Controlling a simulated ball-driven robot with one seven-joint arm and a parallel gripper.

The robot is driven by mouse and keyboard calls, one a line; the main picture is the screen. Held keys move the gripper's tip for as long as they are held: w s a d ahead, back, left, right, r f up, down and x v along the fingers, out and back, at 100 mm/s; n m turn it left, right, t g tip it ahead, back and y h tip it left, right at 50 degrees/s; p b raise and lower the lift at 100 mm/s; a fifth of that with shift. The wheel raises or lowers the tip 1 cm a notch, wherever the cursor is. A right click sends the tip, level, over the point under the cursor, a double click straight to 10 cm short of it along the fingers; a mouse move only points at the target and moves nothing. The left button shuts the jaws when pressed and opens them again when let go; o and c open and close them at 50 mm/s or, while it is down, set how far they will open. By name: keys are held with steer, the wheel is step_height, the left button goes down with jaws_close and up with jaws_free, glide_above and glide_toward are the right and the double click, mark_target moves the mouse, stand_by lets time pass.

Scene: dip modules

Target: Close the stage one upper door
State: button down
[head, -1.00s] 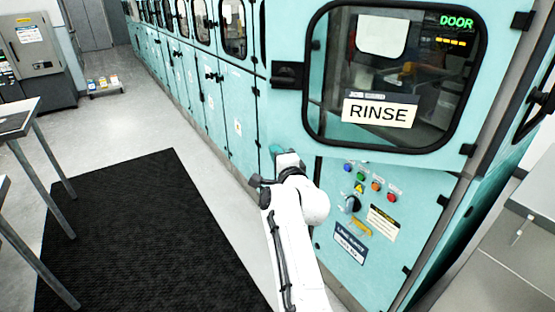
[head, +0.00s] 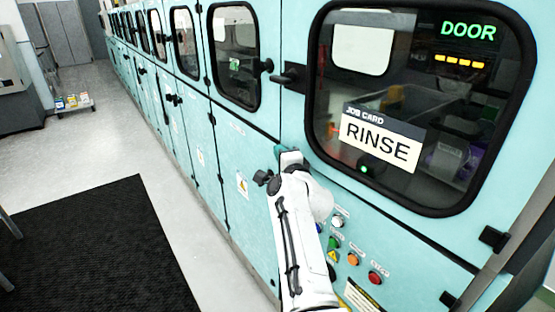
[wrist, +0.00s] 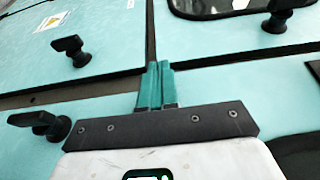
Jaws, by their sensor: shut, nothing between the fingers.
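The stage one upper door (head: 300,116) is the pale teal door at the right of the head view, with a dark window and a RINSE job card. It appears about flush with the cabinet front; I cannot tell if it is latched. Its black handle (head: 288,76) lies sideways at its left edge. My gripper (head: 279,152) is at the door's lower left corner, fingers pointing at the cabinet. In the wrist view my gripper (wrist: 154,80) has its teal fingers together with nothing between them, near the dark seams. Touching is unclear.
A neighbouring upper door (head: 235,60) and lower doors continue in a row to the left, with protruding black handles. The control buttons (head: 354,258) sit below the door, partly behind my arm. A black mat (head: 100,245) lies on open floor.

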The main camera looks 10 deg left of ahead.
steer(key=shift+w+d+m+h, duration=0.3)
steer(key=shift+w+d+h, duration=0.2)
steer(key=shift+w+d, duration=0.55)
steer(key=shift+w+d+r+t, duration=0.15)
steer(key=shift+w+t, duration=0.1)
steer(key=shift+t, duration=0.05)
